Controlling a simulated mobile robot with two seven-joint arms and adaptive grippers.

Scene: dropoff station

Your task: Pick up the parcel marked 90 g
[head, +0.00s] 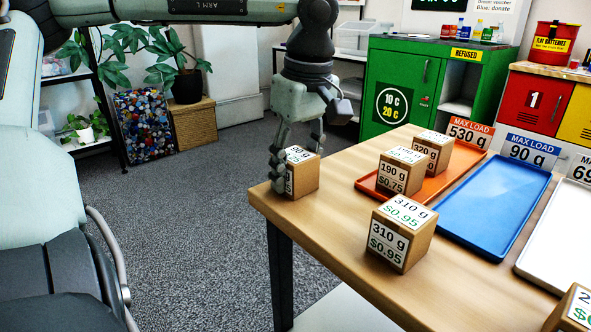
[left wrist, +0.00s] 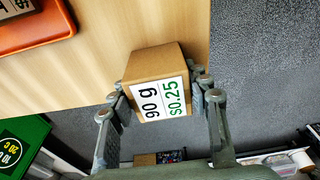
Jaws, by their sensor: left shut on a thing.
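The brown cube parcel marked 90 g (head: 306,181) is at the near left corner of the wooden table (head: 330,222). My left gripper (head: 297,158) reaches down over it with its fingers on two opposite sides, shut on it. In the left wrist view the parcel (left wrist: 152,66) shows its label "90 g $0.25" between the fingers of the gripper (left wrist: 160,94). I cannot tell whether its underside touches the table. My right gripper is not in view.
A 310 g parcel (head: 402,236) stands to the right. Several parcels stand on the orange tray (head: 368,183) marked 530 g. The blue tray (head: 495,212) marked 90 g is empty. A white tray (head: 562,240) lies beyond it. Another parcel (head: 574,314) is cut off at lower right.

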